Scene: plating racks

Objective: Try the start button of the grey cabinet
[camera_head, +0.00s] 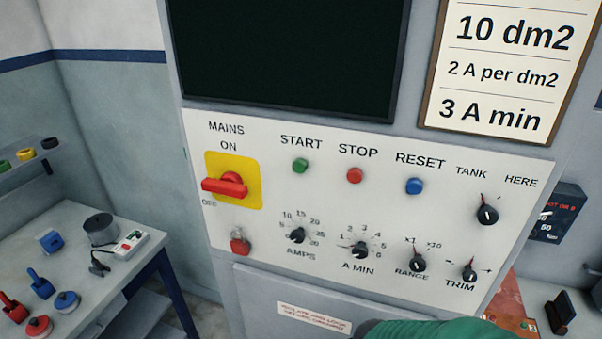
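The grey cabinet (260,285) fills the middle of the head view, with a white control panel (330,190) on its front. The green start button (300,166) sits under the word START in the panel's upper row. To its right are a red stop button (354,176) and a blue reset button (414,186). To its left, the red mains handle (225,187) lies roughly horizontal on a yellow plate (250,170), with ON above and OFF below left. The start button is uncovered and nothing touches it. Neither of my grippers shows in this view.
A red padlock-like item (239,241) hangs below the mains switch. Black knobs (298,235) line the panel's lower row. A dark screen (285,50) and a notice board (500,75) are above. A table (75,225) with small tools stands left. Space before the buttons is clear.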

